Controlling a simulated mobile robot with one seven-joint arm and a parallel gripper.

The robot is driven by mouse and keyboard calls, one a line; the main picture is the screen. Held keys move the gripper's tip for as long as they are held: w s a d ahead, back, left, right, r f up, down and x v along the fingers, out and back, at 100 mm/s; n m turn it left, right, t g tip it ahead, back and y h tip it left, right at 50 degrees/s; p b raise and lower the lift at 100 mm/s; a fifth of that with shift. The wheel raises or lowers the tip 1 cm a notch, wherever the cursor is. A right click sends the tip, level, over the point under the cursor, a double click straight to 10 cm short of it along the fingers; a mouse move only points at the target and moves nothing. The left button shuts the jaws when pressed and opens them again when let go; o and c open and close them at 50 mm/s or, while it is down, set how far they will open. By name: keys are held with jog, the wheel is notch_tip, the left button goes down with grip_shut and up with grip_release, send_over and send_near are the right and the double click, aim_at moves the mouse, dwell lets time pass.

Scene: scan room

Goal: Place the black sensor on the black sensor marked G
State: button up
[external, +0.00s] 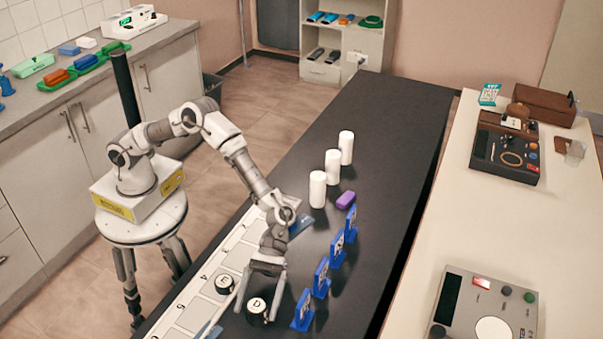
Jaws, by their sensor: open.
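Two short black round sensors with white lettered tops are near the front of the black table. One black sensor (257,309) has a letter that looks like D. The other black sensor (223,284), to its left on the white numbered strip, has a letter that looks like E. I cannot make out a G on either. My gripper (257,302) points down with its fingers apart, one on each side of the right-hand sensor in the picture. It is open; I cannot tell whether a finger touches the sensor.
The white numbered strip (238,257) runs along the table's left side. Several blue stands (321,279) line the right. White cylinders (318,188) and a purple block (346,199) stand farther back. The black table's (385,115) far end is clear.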

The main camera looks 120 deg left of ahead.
jog(key=shift+r, duration=0.15)
jog(key=shift+a+r, duration=0.2)
jog(key=shift+a, duration=0.15)
jog(key=p+v, duration=0.2)
jog(key=v, duration=0.9)
jog(key=s+a+r+m+y, duration=0.2)
jog(key=s+r+m+y, duration=0.3)
jog(key=s, duration=0.4)
jog(key=s+a+r+m+y, duration=0.25)
jog(key=s+r+m, duration=0.3)
jog(key=s, duration=0.45)
jog(key=s+a+m+t+y, duration=0.1)
jog(key=s+a+m+y, duration=0.1)
jog(key=s+a+m, duration=0.3)
jog(key=s+a+r+m+t+y, duration=0.1)
jog(key=s+a+m+t+y, duration=0.1)
jog(key=s, duration=1.2)
jog(key=a+m+y, duration=0.1)
jog(key=a+m, duration=0.1)
jog(key=a, duration=0.1)
jog(key=shift+a+r+m+y, duration=0.25)
jog(key=shift+m+y, duration=0.1)
jog(key=shift+r, duration=0.15)
